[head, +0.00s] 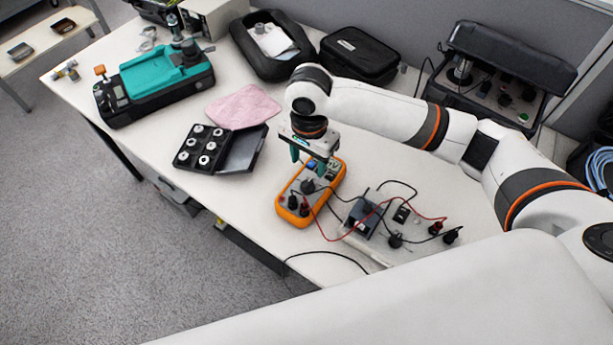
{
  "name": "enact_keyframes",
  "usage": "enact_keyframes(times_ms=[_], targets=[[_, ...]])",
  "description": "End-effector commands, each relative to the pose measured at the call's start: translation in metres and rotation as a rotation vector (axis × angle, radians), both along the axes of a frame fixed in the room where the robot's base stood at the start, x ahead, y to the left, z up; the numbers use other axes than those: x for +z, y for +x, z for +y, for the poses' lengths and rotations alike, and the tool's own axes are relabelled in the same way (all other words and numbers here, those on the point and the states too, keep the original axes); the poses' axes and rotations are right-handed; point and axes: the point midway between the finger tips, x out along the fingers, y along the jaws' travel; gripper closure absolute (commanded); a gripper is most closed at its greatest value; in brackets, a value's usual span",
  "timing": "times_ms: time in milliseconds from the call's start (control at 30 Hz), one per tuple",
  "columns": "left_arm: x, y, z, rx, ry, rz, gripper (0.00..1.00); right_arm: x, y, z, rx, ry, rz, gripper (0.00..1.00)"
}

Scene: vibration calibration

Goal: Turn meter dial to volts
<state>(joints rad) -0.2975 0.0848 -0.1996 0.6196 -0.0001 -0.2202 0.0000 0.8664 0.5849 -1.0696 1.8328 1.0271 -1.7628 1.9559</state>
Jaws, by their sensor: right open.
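The orange-edged meter (282,212) lies on the white table, with red and black leads plugged in at its near end. A dark round dial (308,187) shows near the middle of its face. My right gripper (308,160) points down over the far end of the meter, just beyond the dial. Its jaws are open, and I cannot tell whether a fingertip touches the meter. The wrist hides part of the meter's far end, and the dial's setting is too small to read. My left gripper is not in view.
A small dark box (366,219) with leads and black clips lies right of the meter. Left are an open black case of metal pieces (217,165), a pink cloth (243,107) and a teal device (160,77). Black cases (360,54) stand at the back.

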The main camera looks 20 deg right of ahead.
Motion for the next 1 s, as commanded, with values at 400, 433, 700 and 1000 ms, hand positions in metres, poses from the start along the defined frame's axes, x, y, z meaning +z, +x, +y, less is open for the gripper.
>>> enact_keyframes(times_ms=[400,433,700,1000], targets=[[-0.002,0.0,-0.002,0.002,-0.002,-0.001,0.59,-0.069,0.0,0.0,0.001,-0.001,0.0,0.47],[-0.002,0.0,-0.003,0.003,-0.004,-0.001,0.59,-0.071,0.0,0.0,0.001,-0.001,0.0,0.47],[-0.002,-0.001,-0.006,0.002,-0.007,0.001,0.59,-0.076,0.0,0.0,0.002,0.0,-0.001,0.47],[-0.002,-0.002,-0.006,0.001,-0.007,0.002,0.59,-0.076,0.0,0.0,0.003,-0.001,-0.001,0.8]])
